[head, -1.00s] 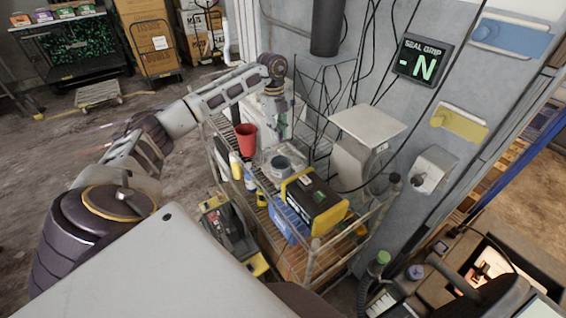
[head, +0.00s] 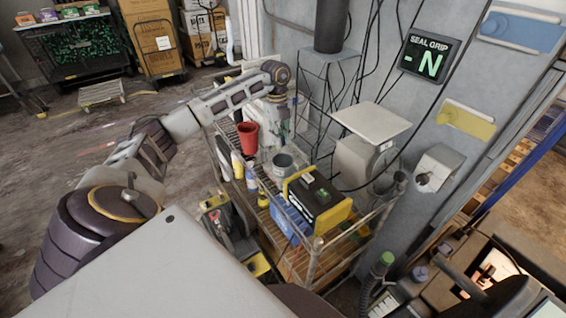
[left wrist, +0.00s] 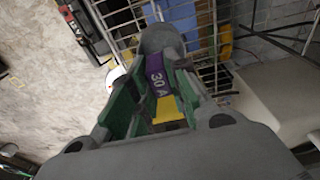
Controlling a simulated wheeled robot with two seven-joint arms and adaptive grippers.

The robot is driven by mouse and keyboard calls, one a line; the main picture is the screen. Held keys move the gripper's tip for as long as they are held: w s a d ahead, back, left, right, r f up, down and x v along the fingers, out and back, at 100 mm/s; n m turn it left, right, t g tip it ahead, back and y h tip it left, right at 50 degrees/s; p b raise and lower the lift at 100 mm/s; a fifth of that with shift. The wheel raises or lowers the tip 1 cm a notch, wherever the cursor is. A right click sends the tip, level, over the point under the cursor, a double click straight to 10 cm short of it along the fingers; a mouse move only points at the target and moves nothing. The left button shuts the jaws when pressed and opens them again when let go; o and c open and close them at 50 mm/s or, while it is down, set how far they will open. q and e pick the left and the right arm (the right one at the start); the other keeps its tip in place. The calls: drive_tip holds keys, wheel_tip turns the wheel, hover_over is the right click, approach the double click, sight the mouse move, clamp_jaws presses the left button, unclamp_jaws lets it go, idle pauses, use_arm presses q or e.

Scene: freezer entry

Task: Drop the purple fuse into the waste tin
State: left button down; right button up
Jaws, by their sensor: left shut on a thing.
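My left gripper (head: 279,132) is above the wire cart, behind the grey tin in the head view. In the left wrist view the gripper (left wrist: 158,95) is shut on the purple fuse (left wrist: 157,72), which is marked 30 A and sits between the green finger pads. The fuse is too small to make out in the head view. A round, open grey tin (head: 283,164), which looks like the waste tin, stands on the cart's top shelf. The gripper is apart from its opening. My right gripper is not in view.
The cart (head: 318,262) also carries a red cup (head: 248,138), bottles (head: 238,166) and a black and yellow box (head: 317,196). A pale box-shaped machine (head: 366,150) stands right of it. Cables hang along the wall behind. Open floor (head: 90,165) lies left.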

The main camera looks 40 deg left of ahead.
use_arm(q)
drive_tip(key=shift+f+b, duration=0.8)
drive_tip(key=shift+f, duration=0.4)
drive_tip(key=c, duration=1.3)
unclamp_jaws()
drive_tip(key=shift+w+a+r, duration=0.1)
drive_tip(key=shift+a+r, duration=0.1)
drive_tip(key=shift+r, duration=1.8)
drive_tip(key=shift+w+a+r, duration=0.1)
drive_tip(key=shift+a+r, duration=0.15)
drive_tip(key=shift+r, duration=1.75)
drive_tip(key=shift+a+r, duration=0.2)
drive_tip(key=shift+r, duration=1.8)
